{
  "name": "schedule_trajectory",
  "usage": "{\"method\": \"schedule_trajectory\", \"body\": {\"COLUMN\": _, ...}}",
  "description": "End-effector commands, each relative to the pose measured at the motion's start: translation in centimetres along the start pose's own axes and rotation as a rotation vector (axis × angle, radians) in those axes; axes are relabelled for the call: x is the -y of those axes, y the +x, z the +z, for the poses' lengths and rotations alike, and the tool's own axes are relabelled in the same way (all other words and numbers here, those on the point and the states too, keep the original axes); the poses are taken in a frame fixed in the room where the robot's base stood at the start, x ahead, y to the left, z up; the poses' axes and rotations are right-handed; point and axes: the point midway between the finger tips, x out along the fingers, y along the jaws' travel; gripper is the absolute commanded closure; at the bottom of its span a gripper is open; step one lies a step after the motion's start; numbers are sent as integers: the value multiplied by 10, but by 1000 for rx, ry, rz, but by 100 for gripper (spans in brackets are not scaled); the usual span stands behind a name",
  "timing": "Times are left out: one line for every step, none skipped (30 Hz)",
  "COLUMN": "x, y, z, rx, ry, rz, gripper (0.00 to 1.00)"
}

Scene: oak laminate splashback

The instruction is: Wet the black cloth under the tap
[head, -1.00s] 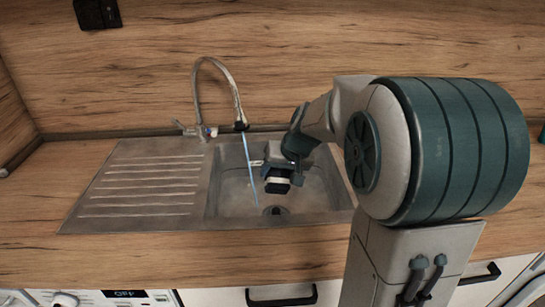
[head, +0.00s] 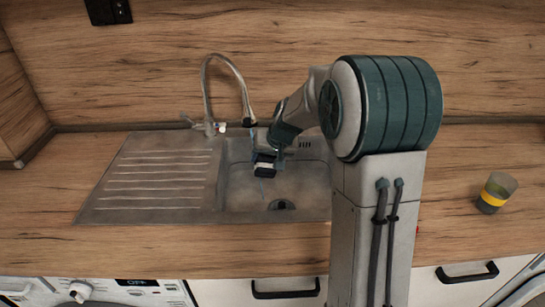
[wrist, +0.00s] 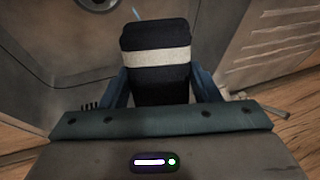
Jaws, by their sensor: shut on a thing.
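My gripper (head: 268,158) is shut on the black cloth (head: 264,172), holding it above the sink basin (head: 300,190). In the wrist view the cloth (wrist: 157,80) is a dark folded block with a pale band, between my two fingers (wrist: 158,92). The curved metal tap (head: 228,62) stands behind the sink. A thin blue water stream (head: 252,137) runs from its spout to the cloth, and a short piece shows below it. In the wrist view the stream (wrist: 136,13) meets the cloth's far edge. I cannot tell whether it lands on the cloth or passes behind.
The ribbed drainboard (head: 150,180) lies left of the basin. The drain (head: 282,204) is at the basin's front. The worktop around that glass is clear.

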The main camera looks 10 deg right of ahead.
Motion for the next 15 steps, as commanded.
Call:
{"method": "schedule_trajectory", "body": {"x": 3, "y": 2, "z": -4, "rx": 2, "ry": -2, "rz": -1, "gripper": 66}}
{"method": "schedule_trajectory", "body": {"x": 4, "y": 4, "z": -6, "rx": 2, "ry": -2, "rz": 0, "gripper": 66}}
{"method": "schedule_trajectory", "body": {"x": 6, "y": 6, "z": -9, "rx": 1, "ry": -2, "rz": 0, "gripper": 66}}
{"method": "schedule_trajectory", "body": {"x": 7, "y": 8, "z": -11, "rx": 1, "ry": -1, "rz": 0, "gripper": 66}}
{"method": "schedule_trajectory", "body": {"x": 8, "y": 10, "z": -13, "rx": 1, "ry": -1, "rz": 0, "gripper": 66}}
{"method": "schedule_trajectory", "body": {"x": 10, "y": 13, "z": -15, "rx": 1, "ry": -1, "rz": 0, "gripper": 66}}
{"method": "schedule_trajectory", "body": {"x": 12, "y": 16, "z": -17, "rx": 1, "ry": -1, "rz": 0, "gripper": 66}}
{"method": "schedule_trajectory", "body": {"x": 13, "y": 18, "z": -19, "rx": 0, "ry": -1, "rz": -1, "gripper": 66}}
{"method": "schedule_trajectory", "body": {"x": 14, "y": 21, "z": -21, "rx": 0, "ry": -1, "rz": -1, "gripper": 66}}
{"method": "schedule_trajectory", "body": {"x": 15, "y": 22, "z": -23, "rx": 0, "ry": -1, "rz": 0, "gripper": 66}}
{"method": "schedule_trajectory", "body": {"x": 16, "y": 24, "z": -25, "rx": 0, "ry": -1, "rz": 0, "gripper": 66}}
{"method": "schedule_trajectory", "body": {"x": 18, "y": 27, "z": -27, "rx": 1, "ry": -1, "rz": 0, "gripper": 66}}
{"method": "schedule_trajectory", "body": {"x": 19, "y": 28, "z": -28, "rx": 1, "ry": -1, "rz": 0, "gripper": 66}}
{"method": "schedule_trajectory", "body": {"x": 20, "y": 30, "z": -30, "rx": 0, "ry": -1, "rz": 0, "gripper": 66}}
{"method": "schedule_trajectory", "body": {"x": 22, "y": 32, "z": -32, "rx": 0, "ry": -2, "rz": 0, "gripper": 66}}
